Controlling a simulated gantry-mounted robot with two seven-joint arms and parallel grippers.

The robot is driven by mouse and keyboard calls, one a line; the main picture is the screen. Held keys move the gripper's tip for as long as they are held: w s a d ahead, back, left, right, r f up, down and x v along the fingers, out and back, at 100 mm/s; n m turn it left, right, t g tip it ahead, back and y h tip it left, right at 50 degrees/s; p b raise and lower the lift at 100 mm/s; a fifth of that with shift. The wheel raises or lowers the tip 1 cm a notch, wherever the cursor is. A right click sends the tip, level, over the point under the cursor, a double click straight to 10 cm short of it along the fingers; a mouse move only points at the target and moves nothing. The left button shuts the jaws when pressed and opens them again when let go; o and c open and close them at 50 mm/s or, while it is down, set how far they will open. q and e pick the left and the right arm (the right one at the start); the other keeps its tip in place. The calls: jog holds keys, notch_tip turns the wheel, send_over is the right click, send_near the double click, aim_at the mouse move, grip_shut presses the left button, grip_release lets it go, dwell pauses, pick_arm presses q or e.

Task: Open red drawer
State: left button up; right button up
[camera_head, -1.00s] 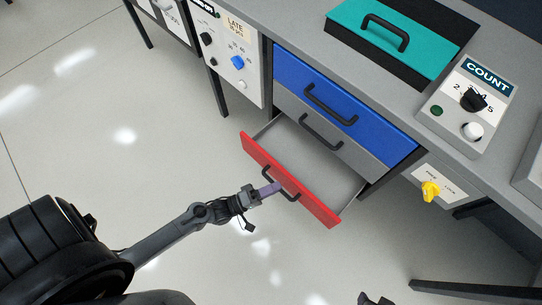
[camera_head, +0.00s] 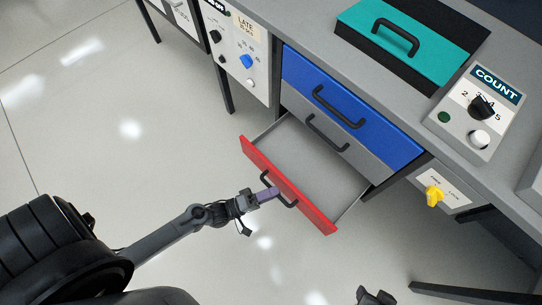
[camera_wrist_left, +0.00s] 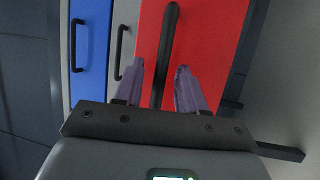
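The red drawer (camera_head: 288,187) under the desk stands pulled well out, and its empty grey inside shows in the head view. Its black bar handle runs along the red front and also shows in the left wrist view (camera_wrist_left: 169,40). My left gripper (camera_head: 273,193) is at this handle. In the left wrist view its two purple fingers (camera_wrist_left: 161,88) stand apart, one on each side of the handle, with a gap visible on both sides. My right gripper cannot be made out clearly; only a dark part (camera_head: 375,297) shows at the bottom edge.
Above the red drawer are a shut grey drawer (camera_head: 317,133) and a shut blue drawer (camera_head: 350,105). The desk top holds a teal-lidded box (camera_head: 400,40) and a COUNT dial box (camera_head: 477,112). A yellow knob (camera_head: 434,196) sits right of the drawers. The floor in front is clear.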

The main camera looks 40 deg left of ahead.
pick_arm(q)
jog(key=shift+s, duration=0.15)
jog(key=p+v, duration=0.2)
jog(key=v, duration=0.8)
jog(key=shift+s+a, duration=0.2)
